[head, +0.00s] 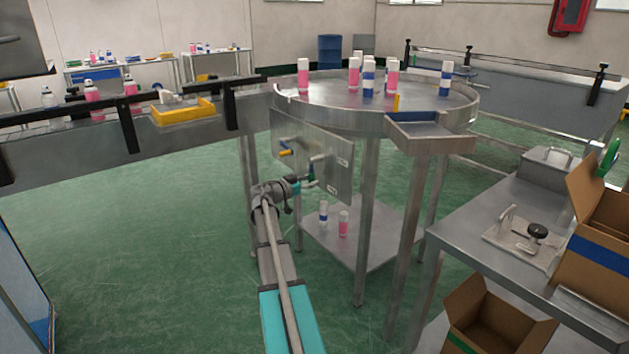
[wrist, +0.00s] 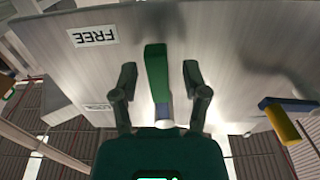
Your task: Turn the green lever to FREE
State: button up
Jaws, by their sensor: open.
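The green lever (wrist: 156,75) stands out from a grey metal panel (wrist: 230,55) and points up in the wrist view. My gripper (wrist: 157,82) is open, with one finger on each side of the lever and a visible gap to both. A FREE label (wrist: 94,36), upside down in this view, is on the panel to the upper left of the lever. A second label (wrist: 97,107) is partly hidden behind the left finger. In the head view my gripper (head: 303,184) is at the panel (head: 338,178) under the round table, and the lever there is mostly hidden.
A yellow-handled lever (wrist: 282,124) is on the same panel to the right. Above the panel, the round table (head: 325,92) carries several pink and blue cans. Its legs (head: 365,230) and a lower shelf (head: 365,248) with two cans stand behind. Green floor is clear to the left.

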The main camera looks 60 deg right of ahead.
jog(key=v, duration=1.1)
jog(key=shift+a, duration=0.2)
jog(key=shift+s, duration=0.1)
dwell(0.5)
